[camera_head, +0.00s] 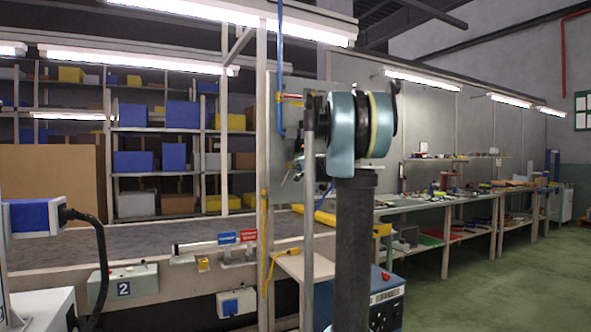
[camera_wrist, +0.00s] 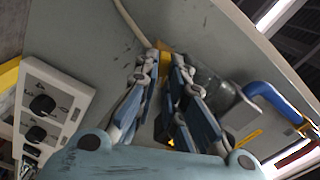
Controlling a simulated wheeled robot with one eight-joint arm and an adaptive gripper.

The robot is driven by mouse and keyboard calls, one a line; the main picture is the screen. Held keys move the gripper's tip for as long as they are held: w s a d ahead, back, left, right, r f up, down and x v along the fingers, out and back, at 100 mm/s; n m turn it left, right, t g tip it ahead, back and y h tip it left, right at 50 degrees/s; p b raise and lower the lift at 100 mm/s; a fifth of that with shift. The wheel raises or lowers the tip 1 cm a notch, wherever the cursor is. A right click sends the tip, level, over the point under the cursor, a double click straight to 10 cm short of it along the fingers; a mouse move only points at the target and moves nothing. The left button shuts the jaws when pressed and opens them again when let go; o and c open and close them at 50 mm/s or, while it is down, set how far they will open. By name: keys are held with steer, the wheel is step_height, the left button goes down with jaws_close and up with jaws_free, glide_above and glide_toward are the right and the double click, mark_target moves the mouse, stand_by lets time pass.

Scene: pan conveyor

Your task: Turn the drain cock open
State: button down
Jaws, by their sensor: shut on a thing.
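My gripper (camera_wrist: 166,62) has its two jointed blue-and-grey fingers close together beside a dark, see-through bowl (camera_wrist: 208,82). Its fingertips are shut on a small part at the bowl's end, which appears to be the drain cock; the fingers hide most of it. A strip of yellow (camera_wrist: 165,68) shows between the fingertips. In the head view my gripper (camera_head: 296,170) reaches left to the front of a grey upright panel (camera_head: 272,130). The drain cock cannot be made out there, and its turned position cannot be told.
A blue curved handle (camera_wrist: 272,97) is right of the bowl. A switch plate (camera_wrist: 50,112) with dark knobs is at the left of the wrist view. A grey post (camera_head: 309,230) stands close to my arm. A conveyor (camera_head: 150,240) lies left; open floor (camera_head: 500,290) lies right.

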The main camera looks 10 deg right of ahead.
steer(key=shift+w+d+f+m, duration=0.1)
steer(key=shift+d+m, duration=0.05)
steer(key=shift+m, duration=2.05)
steer(key=c, duration=1.8)
jaws_free()
steer(key=shift+o, duration=0.6)
steer(key=shift+w+f, duration=0.1)
steer(key=shift+f, duration=0.05)
steer(key=v, duration=1.2)
